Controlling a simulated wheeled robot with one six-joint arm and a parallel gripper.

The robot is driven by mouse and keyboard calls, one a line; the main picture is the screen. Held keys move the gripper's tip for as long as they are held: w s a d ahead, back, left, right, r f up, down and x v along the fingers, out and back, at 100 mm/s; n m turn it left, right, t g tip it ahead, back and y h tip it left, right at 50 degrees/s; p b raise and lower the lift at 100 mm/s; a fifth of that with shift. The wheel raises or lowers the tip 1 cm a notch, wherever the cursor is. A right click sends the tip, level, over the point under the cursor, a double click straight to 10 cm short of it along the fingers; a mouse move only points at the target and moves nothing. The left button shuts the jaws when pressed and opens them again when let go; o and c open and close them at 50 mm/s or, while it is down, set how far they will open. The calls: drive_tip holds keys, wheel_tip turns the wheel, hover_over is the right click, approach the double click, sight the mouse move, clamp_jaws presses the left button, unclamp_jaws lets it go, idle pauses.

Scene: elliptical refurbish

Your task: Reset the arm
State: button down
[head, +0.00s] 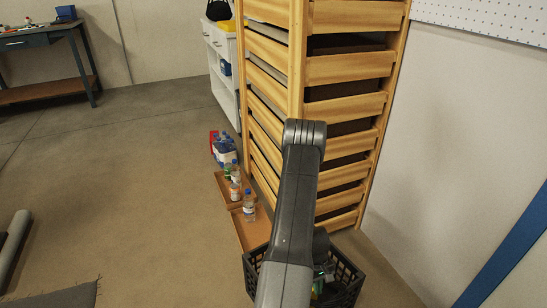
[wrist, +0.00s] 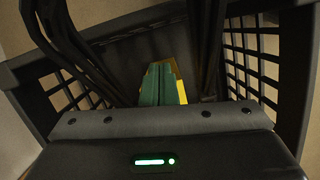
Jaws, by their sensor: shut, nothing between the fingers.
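My arm (head: 298,190) rises in the middle of the head view, in front of the black crate and the wooden rack. In the wrist view my gripper (wrist: 150,40) shows as dark finger links at the left and right of the picture. The fingers are shut and hold nothing; their tips are not clearly seen. The wrist camera looks into a black slatted crate (wrist: 290,75), with a green and yellow item (wrist: 160,85) lying inside it. The crate's rim also shows in the head view (head: 352,281).
A tall wooden rack (head: 345,68) stands behind the crate, near the white wall. Bottles (head: 249,205) stand by brown trays (head: 250,236) left of the crate. A white cabinet (head: 222,75) and a workbench (head: 45,38) are farther back. The floor at left is mostly clear.

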drive_tip(key=w, duration=0.1)
drive_tip(key=w+a+r+p, duration=0.1)
drive_tip(key=w, duration=0.1)
drive_tip(key=shift+a, duration=0.1)
wheel_tip(320, 180, up, 9)
drive_tip(key=w+a+n+p, duration=0.1)
drive_tip(key=w+a+p, duration=0.1)
drive_tip(key=shift+w+a+n, duration=0.15)
drive_tip(key=shift+a+n, duration=0.05)
drive_tip(key=shift+n, duration=0.2)
